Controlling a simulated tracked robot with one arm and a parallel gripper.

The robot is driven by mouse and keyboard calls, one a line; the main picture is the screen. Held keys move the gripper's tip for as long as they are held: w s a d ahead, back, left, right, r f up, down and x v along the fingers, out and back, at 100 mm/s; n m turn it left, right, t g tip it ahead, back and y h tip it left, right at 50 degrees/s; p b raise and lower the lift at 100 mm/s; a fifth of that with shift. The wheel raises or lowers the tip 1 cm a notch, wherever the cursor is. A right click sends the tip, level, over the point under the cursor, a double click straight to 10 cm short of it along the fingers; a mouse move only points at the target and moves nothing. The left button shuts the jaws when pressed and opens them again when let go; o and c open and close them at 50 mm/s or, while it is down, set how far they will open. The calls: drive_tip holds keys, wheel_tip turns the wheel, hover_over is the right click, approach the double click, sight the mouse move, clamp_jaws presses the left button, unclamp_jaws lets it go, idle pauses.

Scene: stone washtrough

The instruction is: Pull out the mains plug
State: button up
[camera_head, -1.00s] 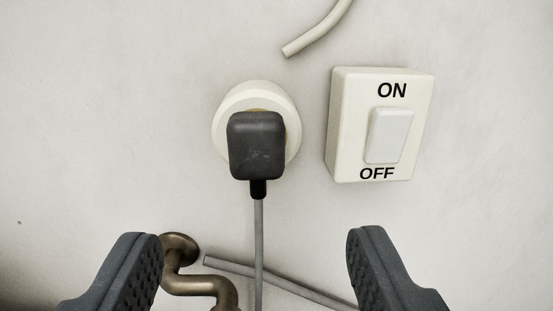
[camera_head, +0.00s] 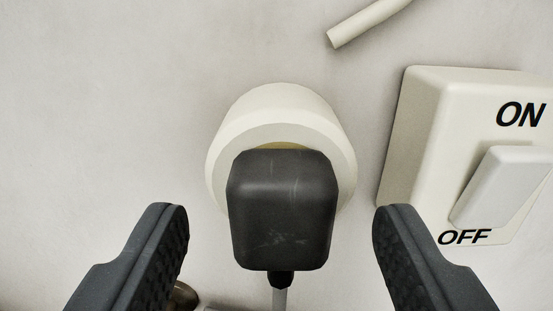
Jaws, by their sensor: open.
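My gripper (camera_head: 280,222) is open, with one dark ridged finger to the left of the plug and one to the right. There is a visible gap between each finger and the plug, and neither appears to touch it. The plug's pins are hidden.
A cream ON/OFF switch box (camera_head: 424,110) is on the wall at the right, close to my right finger. A cut cream conduit (camera_head: 366,23) ends above. A brass pipe (camera_head: 184,296) shows partly behind my left finger. The wall at the left is bare.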

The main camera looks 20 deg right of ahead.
drive_tip(key=shift+w+d+r, duration=0.1)
drive_tip(key=shift+w+d, duration=0.05)
drive_tip(key=shift+w, duration=0.35)
drive_tip(key=shift+c, duration=0.4)
idle(0.9)
clamp_jaws()
drive_tip(key=shift+s, duration=0.15)
drive_tip(key=shift+b+v, duration=0.8)
drive_tip(key=shift+v, duration=2.1)
